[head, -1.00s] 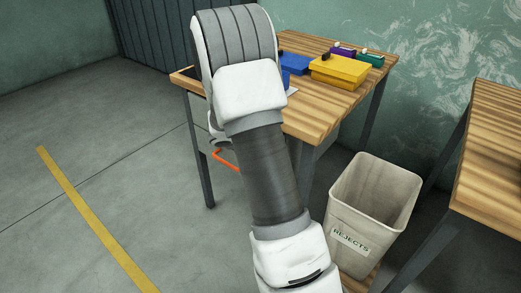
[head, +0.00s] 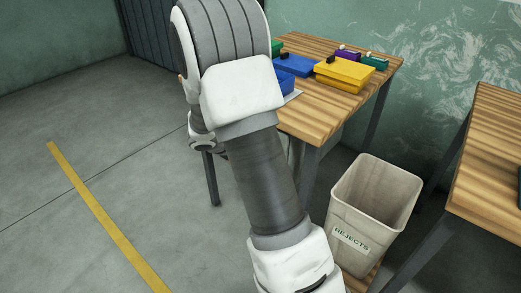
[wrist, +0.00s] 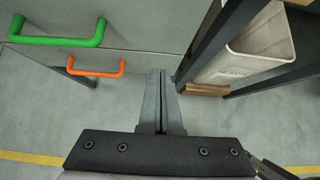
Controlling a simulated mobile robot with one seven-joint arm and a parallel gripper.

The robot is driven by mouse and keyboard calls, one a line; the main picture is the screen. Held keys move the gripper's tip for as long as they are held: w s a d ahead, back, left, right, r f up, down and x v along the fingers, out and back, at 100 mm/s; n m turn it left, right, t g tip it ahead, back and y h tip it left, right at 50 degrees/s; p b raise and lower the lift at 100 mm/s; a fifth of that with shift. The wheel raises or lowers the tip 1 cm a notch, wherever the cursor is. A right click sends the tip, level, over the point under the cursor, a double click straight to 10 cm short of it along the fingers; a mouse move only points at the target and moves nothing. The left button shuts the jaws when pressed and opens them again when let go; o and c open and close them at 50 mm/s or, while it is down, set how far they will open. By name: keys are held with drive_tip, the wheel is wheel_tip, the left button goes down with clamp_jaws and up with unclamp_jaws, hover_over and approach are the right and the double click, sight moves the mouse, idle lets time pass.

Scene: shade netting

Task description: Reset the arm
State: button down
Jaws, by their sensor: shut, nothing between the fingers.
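My gripper (wrist: 162,103) shows in the wrist view with its two grey fingers together and nothing between them. It hangs over bare concrete floor, apart from the things around it. In the head view my white and grey arm fills the middle and hides the gripper and part of the table.
A wooden table (head: 310,122) carries yellow (head: 345,72) and blue (head: 294,65) boxes. A bin labelled REJECTS (head: 372,205) stands between it and another wooden table (head: 492,160). Open floor (head: 60,220) lies left.

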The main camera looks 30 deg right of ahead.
drive_tip(key=s+a+r+m+y, duration=0.2)
drive_tip(key=s+a+r+m, duration=0.2)
drive_tip(key=s+r+m, duration=0.3)
drive_tip(key=s+a+r+m+y, duration=0.1)
drive_tip(key=s+a+r+m, duration=0.35)
drive_tip(key=r, duration=0.45)
drive_tip(key=s+a+r+m+t+y+p, duration=0.1)
drive_tip(key=s+a+r+m+t+y, duration=0.15)
drive_tip(key=s+a+m, duration=0.35)
drive_tip(key=s+a+r+m+t+y+p, duration=0.1)
drive_tip(key=s+a+r+m+y, duration=0.3)
drive_tip(key=s, duration=0.4)
wheel_tip(320, 180, up, 16)
drive_tip(key=p, duration=1.6)
drive_tip(key=shift+a+r+g+h+p, duration=0.25)
drive_tip(key=shift+g+h+p, duration=0.1)
drive_tip(key=shift+h, duration=0.1)
drive_tip(key=shift+f, duration=0.1)
